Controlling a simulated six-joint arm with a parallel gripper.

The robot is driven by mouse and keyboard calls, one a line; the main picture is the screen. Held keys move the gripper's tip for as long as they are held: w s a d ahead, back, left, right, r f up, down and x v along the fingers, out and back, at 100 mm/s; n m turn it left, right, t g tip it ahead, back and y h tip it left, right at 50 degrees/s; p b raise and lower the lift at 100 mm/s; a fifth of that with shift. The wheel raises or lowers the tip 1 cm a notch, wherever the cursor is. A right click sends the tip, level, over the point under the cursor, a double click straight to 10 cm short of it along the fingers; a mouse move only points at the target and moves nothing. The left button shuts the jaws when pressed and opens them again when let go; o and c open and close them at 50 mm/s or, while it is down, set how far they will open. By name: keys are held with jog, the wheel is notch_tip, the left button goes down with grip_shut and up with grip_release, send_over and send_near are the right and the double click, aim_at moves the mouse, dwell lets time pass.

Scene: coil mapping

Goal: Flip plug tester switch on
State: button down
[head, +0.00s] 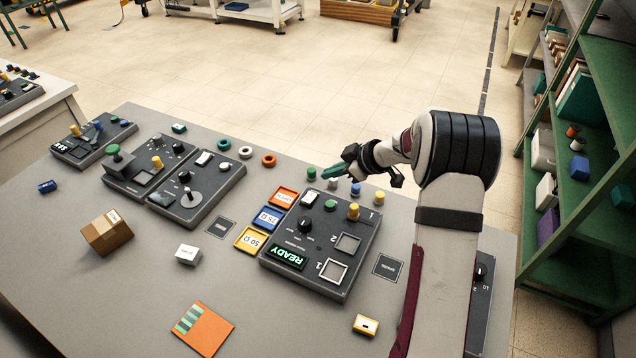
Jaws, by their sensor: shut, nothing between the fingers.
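I cannot tell by any readable label which panel is the plug tester. The nearest large grey panel (330,225) has a lit green READY display (288,256), a black knob (305,225), a white rocker-like part (310,198) and two square sockets marked 1 and 2. A smaller panel (225,182) to its left carries a silver lever (190,194).
Two more control panels (128,175) (75,152) stand at the far left. A cardboard box (105,235), a white block (188,254), an orange card (202,328) and a yellow block (365,325) lie on the grey table. My arm partly hides a dark panel (482,295) at right.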

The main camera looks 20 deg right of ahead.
jog(key=v, duration=0.4)
jog(key=shift+w+d+r, duration=0.1)
jog(key=shift+d+r, duration=0.2)
jog(key=shift+d, duration=0.25)
notch_tip(320, 180, up, 14)
jog(key=d+m+t+h, duration=0.1)
jog(key=m+t+h, duration=0.3)
jog(key=m+h, duration=0.35)
jog(key=s+a+f+m+g+h, duration=0.1)
jog(key=s+a+f+m+g, duration=0.25)
jog(key=s, duration=0.75)
jog(key=s+a+f+m+g, duration=0.2)
jog(key=s+a+m+g, duration=0.2)
jog(key=s, duration=0.7)
jog(key=s+a+f+g+y, duration=0.3)
jog(key=s+a, duration=0.8)
jog(key=s, duration=0.4)
jog(key=shift+a+g+y, duration=0.4)
jog(key=shift+g+y, duration=0.15)
jog(key=shift+y, duration=0.4)
